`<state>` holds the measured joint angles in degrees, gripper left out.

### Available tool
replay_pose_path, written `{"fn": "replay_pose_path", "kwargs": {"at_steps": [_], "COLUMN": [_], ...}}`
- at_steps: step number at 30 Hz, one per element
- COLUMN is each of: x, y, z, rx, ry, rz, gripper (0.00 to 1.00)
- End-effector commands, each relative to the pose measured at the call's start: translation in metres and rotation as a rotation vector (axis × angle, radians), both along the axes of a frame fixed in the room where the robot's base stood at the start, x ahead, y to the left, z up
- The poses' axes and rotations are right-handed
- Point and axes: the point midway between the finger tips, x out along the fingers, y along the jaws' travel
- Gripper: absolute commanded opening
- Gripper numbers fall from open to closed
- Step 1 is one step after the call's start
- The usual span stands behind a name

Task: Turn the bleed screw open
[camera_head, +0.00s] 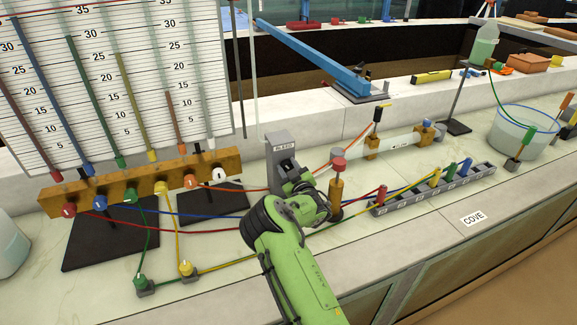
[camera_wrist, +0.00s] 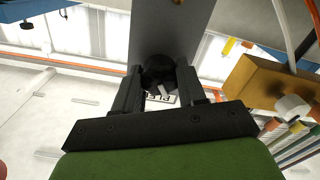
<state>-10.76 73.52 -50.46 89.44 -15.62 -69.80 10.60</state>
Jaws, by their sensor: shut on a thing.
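The bleed screw (camera_wrist: 158,68) is a round black knob with a white mark, on the face of a grey upright block (camera_wrist: 190,25). In the wrist view my gripper (camera_wrist: 160,80) has one dark finger on each side of the knob and is shut on it. A small lettered label, partly hidden, shows just beyond the knob. In the head view the grey block (camera_head: 281,150) carries a label near its top. My green arm and gripper (camera_head: 293,186) reach it from the front and hide the screw there.
A brass manifold (camera_head: 120,190) with coloured valves and tubes stands left, below a ruled board (camera_head: 170,60). Right of my gripper are a red-capped brass post (camera_head: 338,180), a grey rack (camera_head: 430,190) with coloured plugs, and a clear beaker (camera_head: 520,130). Thin tubes cross the bench close by.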

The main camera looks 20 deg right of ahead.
Motion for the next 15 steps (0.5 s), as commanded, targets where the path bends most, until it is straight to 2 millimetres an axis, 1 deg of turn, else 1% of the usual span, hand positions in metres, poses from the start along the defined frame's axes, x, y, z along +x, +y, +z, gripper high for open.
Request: {"fn": "replay_pose_path", "kwargs": {"at_steps": [15], "x": [-0.0005], "y": [0.0007], "z": [-0.0018], "rx": [-0.488], "ry": [0.007], "rz": [0.000], "gripper": [0.10]}}
